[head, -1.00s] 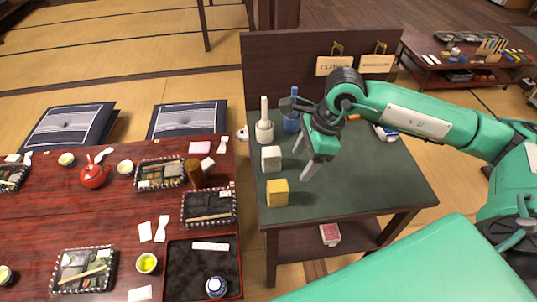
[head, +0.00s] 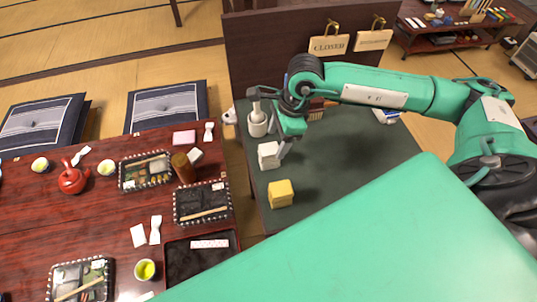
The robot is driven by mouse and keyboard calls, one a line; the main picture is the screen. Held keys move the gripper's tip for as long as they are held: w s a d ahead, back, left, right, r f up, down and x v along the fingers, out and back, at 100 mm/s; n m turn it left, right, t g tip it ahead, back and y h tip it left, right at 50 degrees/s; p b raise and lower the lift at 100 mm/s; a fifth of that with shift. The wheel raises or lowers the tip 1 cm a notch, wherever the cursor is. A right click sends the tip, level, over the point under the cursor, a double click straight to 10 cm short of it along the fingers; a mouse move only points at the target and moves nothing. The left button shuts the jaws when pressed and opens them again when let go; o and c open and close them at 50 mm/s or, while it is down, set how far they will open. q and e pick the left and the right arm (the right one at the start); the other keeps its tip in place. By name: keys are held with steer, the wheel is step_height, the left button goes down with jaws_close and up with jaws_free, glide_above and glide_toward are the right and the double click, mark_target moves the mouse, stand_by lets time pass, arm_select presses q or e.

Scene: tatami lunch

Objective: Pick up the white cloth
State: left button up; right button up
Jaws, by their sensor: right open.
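The white cloth (head: 267,155) is a small folded block on the dark green top of the side table (head: 345,165), near its left edge. A similar yellow cloth (head: 281,193) lies nearer to me. My right gripper (head: 281,147) is open and points down just behind and to the right of the white cloth. A fingertip shows close beside the cloth; I cannot tell whether it touches. The gripper's other finger is mostly hidden. My left gripper is not in view.
A white mortar-like holder (head: 257,125) stands behind the cloth, close to my right gripper. A dark panel with hanging wooden signs (head: 328,45) rises at the back. The red lunch table (head: 110,215) with trays is left. The green top's right part is mostly clear.

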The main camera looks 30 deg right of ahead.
mark_target(269, 149)
steer(key=shift+x, duration=1.25)
steer(key=shift+w+a+f, duration=0.1)
steer(key=shift+a+f, duration=0.1)
steer(key=shift+f, duration=0.1)
steer(key=x, duration=0.1)
steer(key=p+x, duration=0.1)
steer(key=x, duration=0.2)
steer(key=shift+w+f, duration=0.1)
steer(key=shift+w, duration=0.3)
steer(key=shift+f, duration=0.1)
steer(key=shift+c, duration=0.2)
steer(key=c, duration=1)
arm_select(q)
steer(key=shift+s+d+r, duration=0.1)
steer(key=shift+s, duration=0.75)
arm_select(e)
steer(key=shift+c, duration=0.2)
